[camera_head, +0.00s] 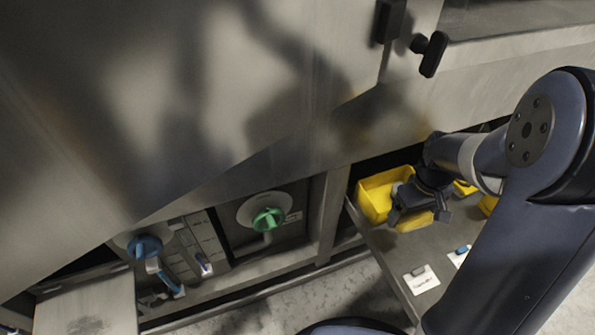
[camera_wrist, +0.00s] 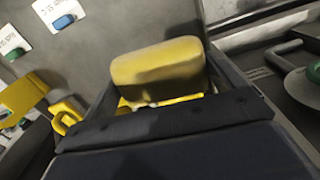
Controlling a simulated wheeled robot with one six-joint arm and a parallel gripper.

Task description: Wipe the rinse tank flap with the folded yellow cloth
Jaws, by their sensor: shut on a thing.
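My gripper (camera_head: 420,206) is low at the right of the head view, just beside a yellow bin (camera_head: 373,197). It is shut on the folded yellow cloth (camera_head: 414,223), a thick padded block. In the wrist view the cloth (camera_wrist: 158,70) sits between the dark fingers, above a shelf. Another yellow piece shows just beneath the cloth; I cannot tell what it is. A large stained steel panel (camera_head: 190,110) fills the upper left of the head view. I cannot tell which panel is the rinse tank flap.
The shelf (camera_head: 395,250) holds label cards (camera_head: 421,280) with small clips and more yellow bins (camera_head: 487,204), partly behind my arm. A green valve knob (camera_head: 268,220) and a blue one (camera_head: 146,247) sit under the machine. A black handle (camera_head: 431,54) juts out above.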

